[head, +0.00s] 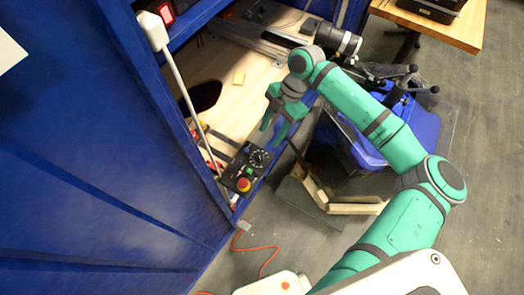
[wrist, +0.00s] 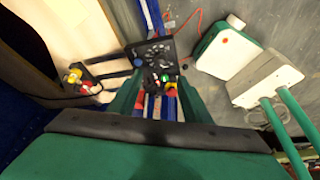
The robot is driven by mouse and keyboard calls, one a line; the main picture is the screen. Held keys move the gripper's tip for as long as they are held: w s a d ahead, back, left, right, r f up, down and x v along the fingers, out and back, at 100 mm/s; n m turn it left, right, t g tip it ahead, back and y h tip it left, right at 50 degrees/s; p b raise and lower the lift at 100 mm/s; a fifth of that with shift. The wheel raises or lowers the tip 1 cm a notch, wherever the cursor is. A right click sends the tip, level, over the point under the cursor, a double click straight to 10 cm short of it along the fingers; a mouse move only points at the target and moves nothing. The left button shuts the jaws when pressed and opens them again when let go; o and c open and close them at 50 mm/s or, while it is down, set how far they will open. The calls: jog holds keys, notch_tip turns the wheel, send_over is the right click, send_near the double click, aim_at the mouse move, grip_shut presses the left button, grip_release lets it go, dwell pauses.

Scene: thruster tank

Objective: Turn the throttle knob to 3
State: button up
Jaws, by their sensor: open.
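A black control panel (head: 246,168) sits at the edge of the blue-framed bench in the head view. Its throttle knob (head: 258,158) is dark, inside a ring of white marks, with a red-and-yellow button beside it. In the wrist view the panel (wrist: 134,53) lies ahead of my gripper, and the knob (wrist: 159,54) shows in its pale dial ring. The numbers and the knob's pointer are too small to read. My gripper (head: 276,128) is open and empty, close to the panel but apart from the knob. Its green fingers (wrist: 158,88) spread to either side below the dial in the wrist view.
The blue bench wall (head: 90,160) rises at left. A white lamp-like bar (head: 178,75) runs along the bench side. An orange cable (head: 268,258) lies on the open grey floor.

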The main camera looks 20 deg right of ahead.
aim_at(260, 155)
jog(key=x, duration=1)
jog(key=shift+s+a+f, duration=0.15)
jog(key=shift+f, duration=0.1)
jog(key=c, duration=1)
